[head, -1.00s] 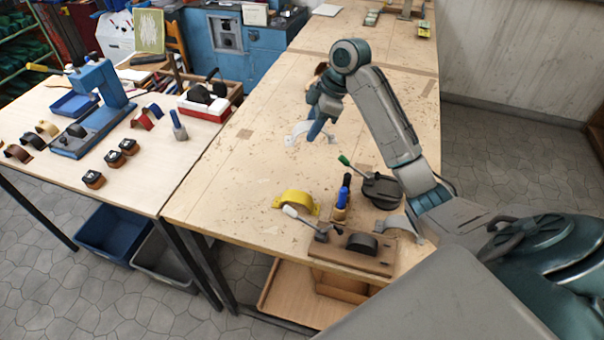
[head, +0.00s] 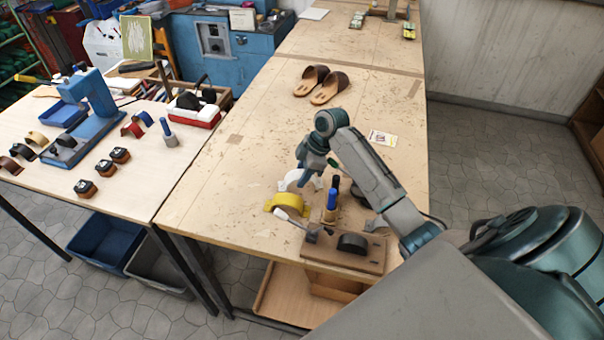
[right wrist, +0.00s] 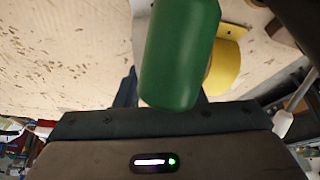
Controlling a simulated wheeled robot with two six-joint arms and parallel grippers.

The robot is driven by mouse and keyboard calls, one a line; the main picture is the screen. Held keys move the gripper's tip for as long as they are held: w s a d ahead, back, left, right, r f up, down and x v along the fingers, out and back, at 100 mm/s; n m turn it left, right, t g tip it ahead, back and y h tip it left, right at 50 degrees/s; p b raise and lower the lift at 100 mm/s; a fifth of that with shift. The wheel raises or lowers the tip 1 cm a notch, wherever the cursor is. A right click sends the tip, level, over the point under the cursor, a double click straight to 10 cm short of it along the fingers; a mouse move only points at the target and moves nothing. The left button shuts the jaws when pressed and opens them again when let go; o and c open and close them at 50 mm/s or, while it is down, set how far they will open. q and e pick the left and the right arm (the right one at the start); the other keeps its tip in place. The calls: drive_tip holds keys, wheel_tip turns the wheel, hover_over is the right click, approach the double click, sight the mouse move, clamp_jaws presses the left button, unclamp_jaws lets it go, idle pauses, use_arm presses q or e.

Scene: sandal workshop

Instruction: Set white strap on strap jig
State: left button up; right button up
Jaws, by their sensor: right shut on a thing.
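The white strap (head: 291,179) is a curved band above the bench, behind the yellow strap in the head view. My right gripper (head: 304,181) is shut on it; the arm hides part of it. The strap jig (head: 353,243), a wooden base with a black half-round form and a white-handled clamp, is at the bench's front edge, nearer than the gripper. No strap shows on its form. In the right wrist view a green handle (right wrist: 179,55) fills the centre and hides the grip. My left gripper is not in view.
The yellow strap (head: 287,204) lies just in front of the white one. A blue-handled tool (head: 331,205) stands between gripper and jig. A black fixture with the green handle (head: 332,162) is partly behind my arm.

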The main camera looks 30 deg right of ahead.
drive_tip(key=shift+f, duration=0.8)
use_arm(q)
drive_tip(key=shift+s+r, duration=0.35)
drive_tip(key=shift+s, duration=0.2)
use_arm(e)
drive_tip(key=shift+f, duration=0.2)
drive_tip(key=o, duration=1)
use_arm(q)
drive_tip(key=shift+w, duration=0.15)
